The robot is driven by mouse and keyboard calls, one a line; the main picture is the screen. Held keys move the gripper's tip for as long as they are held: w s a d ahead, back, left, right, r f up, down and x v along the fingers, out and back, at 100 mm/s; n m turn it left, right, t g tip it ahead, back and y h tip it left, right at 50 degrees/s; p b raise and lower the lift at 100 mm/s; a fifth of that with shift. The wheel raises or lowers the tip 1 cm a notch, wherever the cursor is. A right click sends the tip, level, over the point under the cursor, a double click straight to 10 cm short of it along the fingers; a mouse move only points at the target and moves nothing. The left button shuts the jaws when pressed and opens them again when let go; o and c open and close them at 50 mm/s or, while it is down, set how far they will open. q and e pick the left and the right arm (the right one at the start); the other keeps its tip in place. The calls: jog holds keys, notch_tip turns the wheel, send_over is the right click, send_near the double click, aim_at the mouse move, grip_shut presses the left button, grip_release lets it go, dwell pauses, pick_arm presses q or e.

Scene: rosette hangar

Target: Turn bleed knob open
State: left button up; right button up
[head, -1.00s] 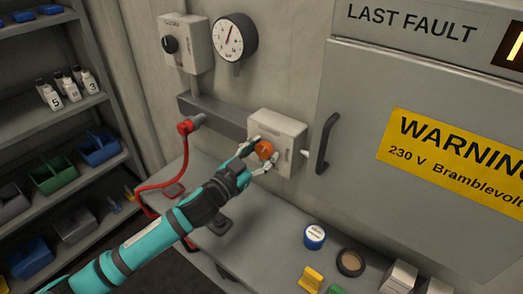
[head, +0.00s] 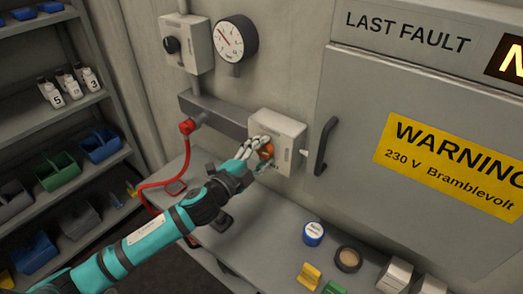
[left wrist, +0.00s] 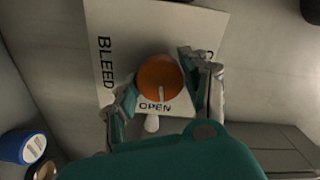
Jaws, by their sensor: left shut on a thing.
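The orange bleed knob (head: 266,152) sits on the front of a pale box (head: 289,127) on the wall. In the left wrist view the knob (left wrist: 160,78) shows a white pointer mark at its lower edge, toward the word OPEN. The word BLEED is printed on the box's face (left wrist: 125,30). My left gripper (head: 263,153) is shut on the knob, with one finger on each side of it; in the head view the fingers partly hide it. My right gripper is not in view.
A round gauge (head: 236,39) and a box with a black knob (head: 186,44) are above left. A dark handle (head: 327,146) on the grey cabinet is close on the right. A red hose (head: 158,184) hangs left.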

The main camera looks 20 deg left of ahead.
pick_arm(q)
jog(key=shift+m, duration=1.2)
jog(key=shift+f, duration=0.1)
jog(key=o, duration=1.2)
jog(key=shift+c, duration=0.2)
jog(key=shift+s, duration=0.15)
jog(key=v, duration=1.1)
jog(key=shift+s+a, duration=0.15)
jog(key=shift+s, duration=0.25)
